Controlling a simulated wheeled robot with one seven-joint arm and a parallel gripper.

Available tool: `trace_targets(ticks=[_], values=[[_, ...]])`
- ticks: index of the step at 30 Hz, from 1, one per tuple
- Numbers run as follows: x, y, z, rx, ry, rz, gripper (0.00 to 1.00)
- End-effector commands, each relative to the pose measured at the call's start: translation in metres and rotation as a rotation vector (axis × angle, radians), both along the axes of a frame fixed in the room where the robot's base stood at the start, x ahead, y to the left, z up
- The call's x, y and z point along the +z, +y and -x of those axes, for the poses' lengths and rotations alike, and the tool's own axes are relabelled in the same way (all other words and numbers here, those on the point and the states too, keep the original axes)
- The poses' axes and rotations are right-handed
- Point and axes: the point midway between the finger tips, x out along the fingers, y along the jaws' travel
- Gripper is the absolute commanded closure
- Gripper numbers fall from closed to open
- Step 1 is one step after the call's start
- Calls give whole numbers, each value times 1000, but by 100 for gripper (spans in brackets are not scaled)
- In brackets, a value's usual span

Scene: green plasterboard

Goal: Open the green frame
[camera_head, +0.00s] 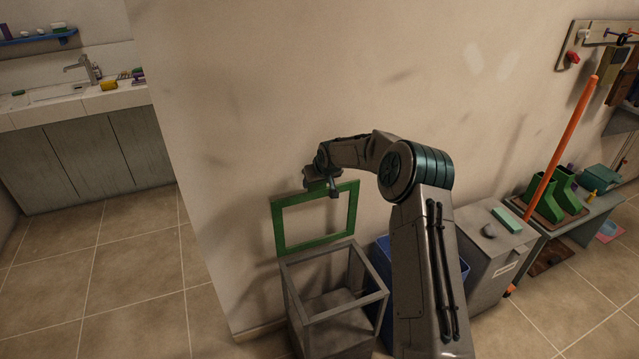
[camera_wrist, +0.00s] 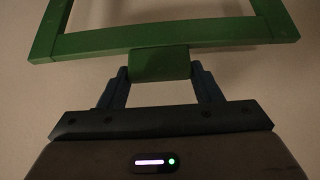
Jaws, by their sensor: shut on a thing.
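The green frame (camera_head: 279,232) stands nearly upright at the back edge of a grey open-framed bin (camera_head: 290,291), close against the wall. Its middle is open and the wall shows through it. In the wrist view the green frame (camera_wrist: 160,37) fills the top, with a green tab (camera_wrist: 160,64) on its near bar. My gripper (camera_wrist: 160,75) is shut on this tab, one finger on each side. In the head view my gripper (camera_head: 333,188) is at the frame's top edge, and my arm hides part of the scene to the right.
A blue bin (camera_head: 383,250) stands right of the grey bin, partly hidden by my arm. Beyond it are a grey box (camera_head: 487,262), an orange pole (camera_head: 563,145) and a bench with green boots (camera_head: 565,193). The tiled floor (camera_head: 130,262) at left is clear.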

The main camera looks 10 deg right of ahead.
Motion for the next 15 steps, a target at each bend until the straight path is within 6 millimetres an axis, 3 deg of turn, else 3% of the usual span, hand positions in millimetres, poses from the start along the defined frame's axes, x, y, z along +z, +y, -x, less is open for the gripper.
trace_targets(ticks=[8, 9, 11, 15], values=[[1, 0, -1, -1, -5, -1, 83], [1, 0, -1, -1, -5, -1, 39], [1, 0, -1, 0, -5, 0, 22], [1, 0, -1, -1, -3, 0, 20]])
